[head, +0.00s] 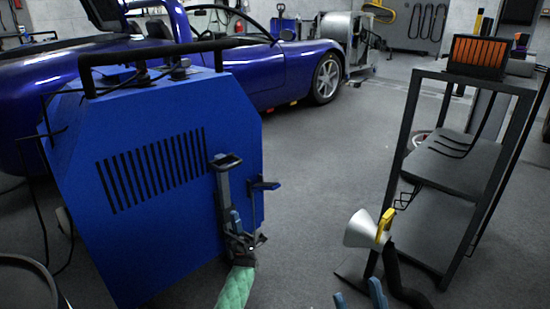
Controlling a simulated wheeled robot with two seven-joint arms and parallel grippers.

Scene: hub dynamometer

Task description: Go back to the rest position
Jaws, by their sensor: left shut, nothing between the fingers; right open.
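My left gripper (236,222) is low in front of the blue cabinet (165,110), by its right front edge. Its blue fingertips are close together and hold nothing. A dark bracket (227,162) on the cabinet front is just above it. A green quilted hose-like piece (237,288) runs down from beside this gripper; I cannot tell how they join. My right gripper (359,298) shows only its two blue fingers at the bottom edge. They are spread apart with nothing between them. A white cone nozzle with a yellow handle (384,226) is above and beside it.
A black shelf rack (443,165) stands at the right, with an orange-slotted box (478,56) on top. A dark hose (402,280) runs down from the nozzle. A blue car (285,70) is behind the cabinet. Grey floor (320,150) is clear between cabinet and rack.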

